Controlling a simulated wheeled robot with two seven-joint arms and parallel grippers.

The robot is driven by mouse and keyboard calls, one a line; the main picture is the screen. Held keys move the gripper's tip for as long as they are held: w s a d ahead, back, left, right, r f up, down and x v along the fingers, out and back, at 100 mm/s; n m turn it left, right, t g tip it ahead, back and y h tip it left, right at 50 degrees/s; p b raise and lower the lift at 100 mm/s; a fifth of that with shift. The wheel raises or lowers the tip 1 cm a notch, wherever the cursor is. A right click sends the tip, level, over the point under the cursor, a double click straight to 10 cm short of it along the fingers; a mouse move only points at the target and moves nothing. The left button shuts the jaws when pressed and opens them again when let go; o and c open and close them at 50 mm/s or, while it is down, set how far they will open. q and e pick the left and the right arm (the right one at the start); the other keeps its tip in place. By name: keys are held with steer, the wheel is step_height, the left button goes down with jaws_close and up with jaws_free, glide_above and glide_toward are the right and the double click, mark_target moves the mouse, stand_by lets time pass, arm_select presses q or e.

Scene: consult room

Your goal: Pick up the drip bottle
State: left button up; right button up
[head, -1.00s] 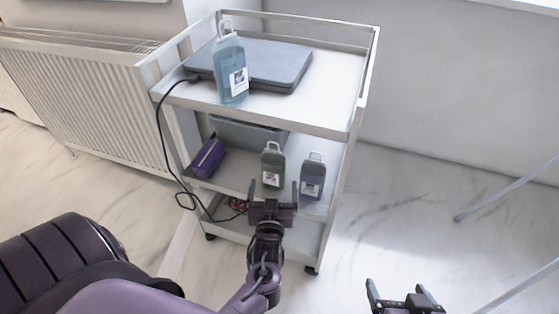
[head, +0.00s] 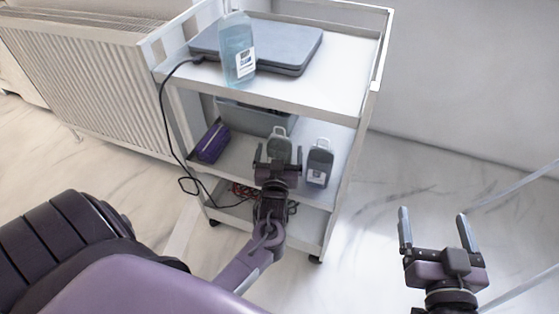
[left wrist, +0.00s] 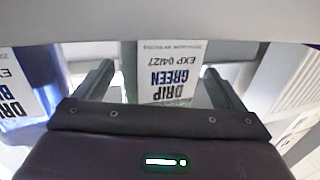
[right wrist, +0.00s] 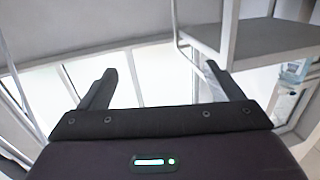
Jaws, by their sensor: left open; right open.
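A grey-green drip bottle (head: 280,138) stands upright on the cart's middle shelf. Its label, reading "DRIP GREEN EXP 04/27" upside down, shows in the left wrist view (left wrist: 166,75). My left gripper (head: 278,156) is open right in front of it, fingers on either side in the picture; I cannot tell whether they reach around it. A second drip bottle (head: 319,165) stands to the right; its label, partly cut off, reads "DRIP B" in the left wrist view (left wrist: 18,95). A clear blue bottle (head: 238,50) stands on the top shelf. My right gripper (head: 434,217) is open and empty over the floor.
The white cart (head: 330,108) has raised rails. A closed grey laptop-like case (head: 285,45) lies on top, with a black cable hanging left. A purple pouch (head: 213,142) and grey bin (head: 250,119) share the middle shelf. A radiator (head: 90,80) stands left; floor at right is clear.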

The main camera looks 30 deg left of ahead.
arm_select(q)
steer(key=shift+x, duration=0.9)
steer(key=c, duration=1.3)
steer(key=shift+o, duration=0.2)
arm_select(e)
steer(key=shift+t+y, duration=0.4)
steer(key=shift+t, duration=0.5)
step_height(320, 180, up, 4)
steer(key=shift+w+d, duration=0.1)
steer(key=shift+w, duration=0.05)
arm_select(q)
steer(key=shift+r, duration=0.1)
